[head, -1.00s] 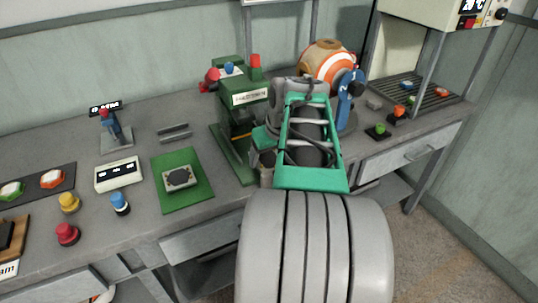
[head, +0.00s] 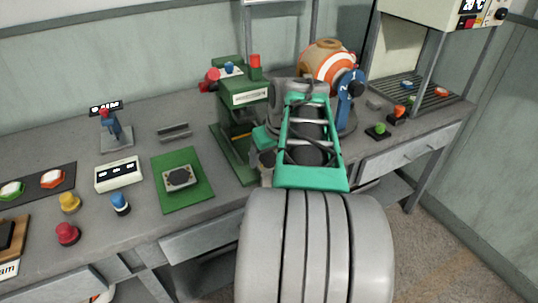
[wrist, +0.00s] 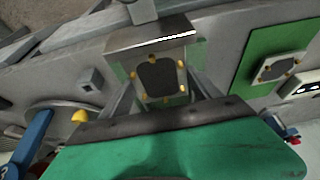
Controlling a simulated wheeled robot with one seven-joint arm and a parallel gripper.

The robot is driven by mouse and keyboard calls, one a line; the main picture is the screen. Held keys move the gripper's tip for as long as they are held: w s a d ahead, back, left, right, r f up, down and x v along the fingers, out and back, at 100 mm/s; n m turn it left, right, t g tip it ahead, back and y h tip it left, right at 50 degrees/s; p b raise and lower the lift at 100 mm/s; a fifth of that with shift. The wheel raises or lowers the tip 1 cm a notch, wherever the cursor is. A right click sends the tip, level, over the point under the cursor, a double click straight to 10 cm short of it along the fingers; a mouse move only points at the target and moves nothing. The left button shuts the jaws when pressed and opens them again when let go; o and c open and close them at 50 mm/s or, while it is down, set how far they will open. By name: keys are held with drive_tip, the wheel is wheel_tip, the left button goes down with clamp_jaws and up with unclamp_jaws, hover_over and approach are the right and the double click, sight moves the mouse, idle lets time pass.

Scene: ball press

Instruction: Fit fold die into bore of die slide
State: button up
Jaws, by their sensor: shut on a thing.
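My gripper (wrist: 162,98) is shut on a metal block, which I take to be the fold die (wrist: 158,72). The block has a bright steel edge and a dark face ringed with small brass pins, and it sits between the two grey fingers in the wrist view. In the head view my arm hides most of the gripper and the block, close to the green press (head: 240,108). I cannot make out the die slide or its bore for sure. A similar grey block with a dark top (head: 180,177) lies on the green mat (head: 197,200), left of the press.
An orange-and-white round machine (head: 328,62) with a blue handle (head: 350,93) stands behind my arm. A green button (head: 380,129) is to its right. A white box (head: 118,174) and a blue knob (head: 120,203) are left of the mat. The bench front edge is close to my arm.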

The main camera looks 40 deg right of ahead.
drive_tip(key=shift+f+b, duration=0.85)
drive_tip(key=shift+f, duration=0.35)
drive_tip(key=o, duration=1.7)
drive_tip(key=p+v, duration=0.1)
drive_tip(key=v, duration=0.7)
drive_tip(key=shift+d+p, duration=0.1)
drive_tip(key=shift+p, duration=0.25)
drive_tip(key=shift+f, duration=0.1)
drive_tip(key=shift+w, duration=0.1)
drive_tip(key=w+a+r+n+y+p, duration=0.1)
drive_tip(key=a+r+p, duration=0.1)
drive_tip(key=a+p, duration=0.5)
drive_tip(key=w+a+r+n+p, duration=0.1)
drive_tip(key=a+r+p, duration=0.2)
drive_tip(key=a, duration=0.7)
drive_tip(key=shift+n+g, duration=0.6)
drive_tip(key=shift+n, duration=0.1)
drive_tip(key=s+a+p, duration=0.1)
drive_tip(key=a, duration=0.2)
drive_tip(key=s+a+f+p, duration=0.1)
drive_tip(key=a+p, duration=0.1)
drive_tip(key=a, duration=0.1)
drive_tip(key=s+a+p, duration=0.1)
drive_tip(key=s+a, duration=0.1)
drive_tip(key=a, duration=0.1)
drive_tip(key=shift+s+a+f, duration=0.1)
drive_tip(key=shift+a+f, duration=0.1)
drive_tip(key=shift+a, duration=0.15)
